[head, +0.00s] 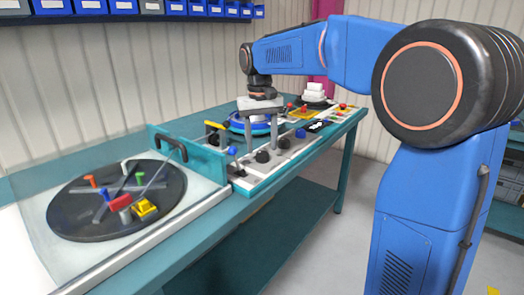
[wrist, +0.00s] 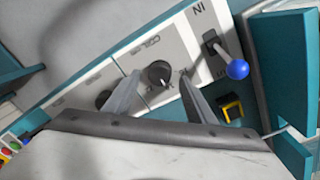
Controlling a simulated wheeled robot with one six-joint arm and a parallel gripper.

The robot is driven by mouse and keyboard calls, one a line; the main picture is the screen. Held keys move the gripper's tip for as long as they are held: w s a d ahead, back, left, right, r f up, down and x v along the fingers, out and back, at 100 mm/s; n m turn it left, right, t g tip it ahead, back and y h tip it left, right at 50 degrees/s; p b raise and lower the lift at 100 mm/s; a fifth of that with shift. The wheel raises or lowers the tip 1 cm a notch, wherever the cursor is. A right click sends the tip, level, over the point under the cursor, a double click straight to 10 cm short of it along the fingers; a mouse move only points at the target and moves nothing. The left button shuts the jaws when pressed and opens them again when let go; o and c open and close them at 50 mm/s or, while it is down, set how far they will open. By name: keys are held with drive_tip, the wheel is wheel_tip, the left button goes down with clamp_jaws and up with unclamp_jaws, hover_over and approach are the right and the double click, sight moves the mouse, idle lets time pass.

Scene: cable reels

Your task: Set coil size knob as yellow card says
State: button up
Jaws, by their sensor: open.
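The coil size knob (wrist: 158,74) is a round black knob with a pale pointer line on a white panel. Print beside it seems to begin "COIL", but the scale marks are too small to read. In the head view the knob (head: 263,157) shows below my gripper (head: 261,146). In the wrist view my gripper (wrist: 160,80) is open, with one finger on each side of the knob. I cannot tell whether the fingers touch it. I cannot make out a yellow card with readable writing in either view.
A second black knob (wrist: 103,98) sits beside the first, partly behind a finger. A lever with a blue ball (wrist: 237,69) stands on the other side. A black turntable (head: 90,222) with coloured pegs lies at the left under a clear sheet. Red buttons stand farther along the bench.

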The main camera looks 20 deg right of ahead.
sight(262, 157)
drive_tip(key=shift+f, duration=1.4)
drive_tip(key=c, duration=1)
drive_tip(key=shift+c, duration=0.2)
drive_tip(key=m, duration=0.6)
drive_tip(key=shift+d, duration=0.1)
drive_tip(key=m, duration=0.5)
drive_tip(key=shift+m, duration=0.6)
